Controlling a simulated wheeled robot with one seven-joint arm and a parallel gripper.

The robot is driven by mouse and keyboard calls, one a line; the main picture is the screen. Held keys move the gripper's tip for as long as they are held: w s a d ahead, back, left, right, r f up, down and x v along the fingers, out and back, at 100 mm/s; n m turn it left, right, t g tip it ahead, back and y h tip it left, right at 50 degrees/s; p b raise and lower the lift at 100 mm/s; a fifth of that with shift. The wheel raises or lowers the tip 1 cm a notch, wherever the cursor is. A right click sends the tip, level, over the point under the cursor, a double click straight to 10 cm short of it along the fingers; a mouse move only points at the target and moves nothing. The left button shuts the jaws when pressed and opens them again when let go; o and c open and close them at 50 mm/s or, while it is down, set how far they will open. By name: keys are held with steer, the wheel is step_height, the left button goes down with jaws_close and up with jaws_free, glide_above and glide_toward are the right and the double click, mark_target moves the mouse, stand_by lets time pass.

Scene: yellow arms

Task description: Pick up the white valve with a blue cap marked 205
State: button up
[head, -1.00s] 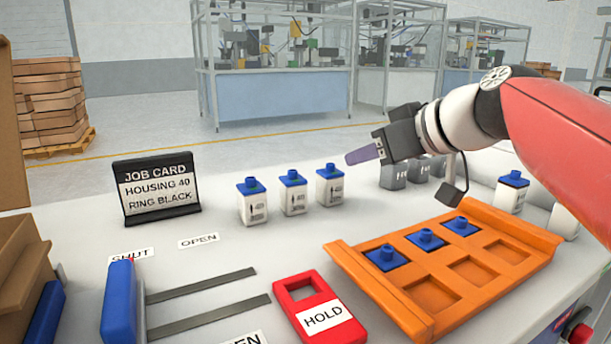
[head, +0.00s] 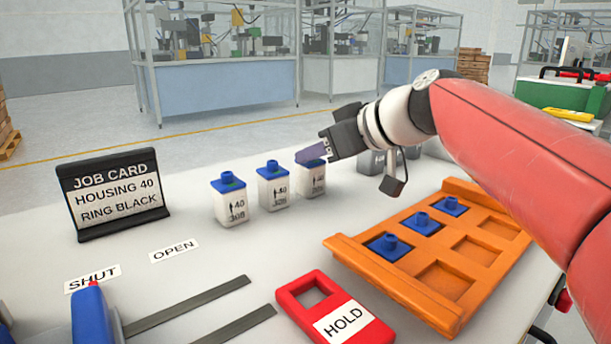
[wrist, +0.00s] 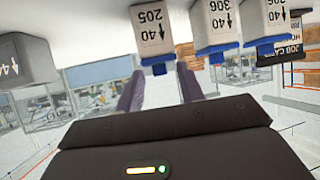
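The white valve with a blue cap marked 205 (wrist: 152,28) shows upside down in the wrist view, beyond my fingertips. Its cap lies between the two finger lines. In the head view it appears to be the rightmost valve (head: 313,184) of a row of three, standing upright with its cap partly hidden. My gripper (head: 302,155) has its purple fingertips at that cap's height. In the wrist view my gripper (wrist: 161,72) has its fingers apart with nothing clasped; I cannot tell whether they touch the cap.
A valve marked 306 (wrist: 213,24) and another blue-capped valve (head: 229,203) stand to the left in the head view. Grey blocks (head: 371,161) stand just right of the row. An orange tray (head: 478,267) with blue-topped parts lies in front, beside a red HOLD tag (head: 318,300).

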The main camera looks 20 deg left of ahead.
jaws_close()
